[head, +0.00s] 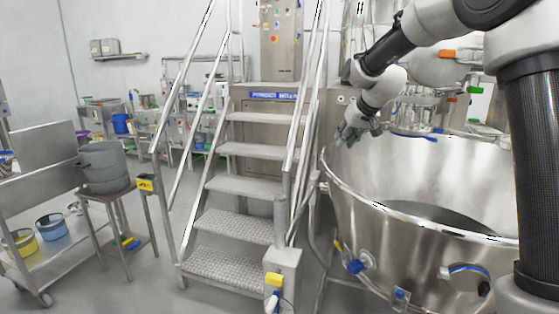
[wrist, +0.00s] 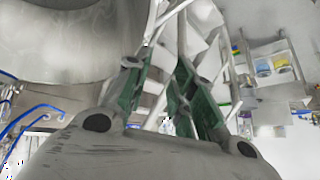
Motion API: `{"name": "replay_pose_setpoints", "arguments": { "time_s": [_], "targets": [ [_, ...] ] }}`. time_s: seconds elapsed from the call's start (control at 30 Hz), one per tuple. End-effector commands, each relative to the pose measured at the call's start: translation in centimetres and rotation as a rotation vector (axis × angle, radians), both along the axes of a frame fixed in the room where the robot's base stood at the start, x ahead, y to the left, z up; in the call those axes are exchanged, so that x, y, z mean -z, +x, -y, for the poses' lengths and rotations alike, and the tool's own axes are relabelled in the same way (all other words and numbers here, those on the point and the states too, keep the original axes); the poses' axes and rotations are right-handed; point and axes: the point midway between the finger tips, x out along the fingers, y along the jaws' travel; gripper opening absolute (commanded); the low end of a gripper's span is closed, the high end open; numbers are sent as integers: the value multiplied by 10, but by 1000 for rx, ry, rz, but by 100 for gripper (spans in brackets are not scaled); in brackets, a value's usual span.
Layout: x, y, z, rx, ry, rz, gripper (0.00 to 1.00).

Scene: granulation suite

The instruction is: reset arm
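My arm reaches in from the right in the head view, bent over the big steel vessel. My gripper (head: 350,130) hangs near the vessel's left rim, with the steps behind it. In the wrist view, the two green-padded fingers of my gripper (wrist: 166,62) stand apart with a gap between them. The gripper is open and nothing is held in it. I cannot tell from the head view how far the fingers are from the rim.
The steel vessel (head: 385,225) fills the lower right. A metal staircase (head: 245,187) with handrails stands left of it. A grey bucket (head: 104,168) sits on a small stand (head: 140,243). A steel cart (head: 50,262) is at far left. Grey floor shows between stand and stairs.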

Motion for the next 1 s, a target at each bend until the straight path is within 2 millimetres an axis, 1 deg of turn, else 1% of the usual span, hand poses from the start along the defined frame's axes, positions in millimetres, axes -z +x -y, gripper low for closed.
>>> {"name": "replay_pose_setpoints", "arguments": {
  "time_s": [0.03,0.07,0.1,0.17,0.2,0.27,0.3,0.37,0.4,0.5,0.6,0.67,0.73,0.8,0.9,1.0],
  "targets": [
    [2,-41,15,15,-12,-73,25],
    [5,-65,23,23,-22,-118,25],
    [8,-97,34,37,-33,-175,25],
    [13,-145,52,58,-55,-254,25],
    [16,-177,63,72,-71,-302,25],
    [20,-226,79,91,-95,-367,25],
    [23,-258,90,102,-113,-403,25],
    [27,-306,106,116,-140,-447,25],
    [30,-337,116,121,-158,-464,25],
    [38,-394,134,139,-183,-456,25],
    [39,-426,143,163,-180,-403,25],
    [34,-435,146,178,-172,-361,25],
    [22,-438,148,194,-163,-308,25],
    [15,-440,150,204,-156,-273,25],
    [10,-442,151,215,-153,-251,25],
    [11,-442,152,220,-152,-253,25]
  ]
}}
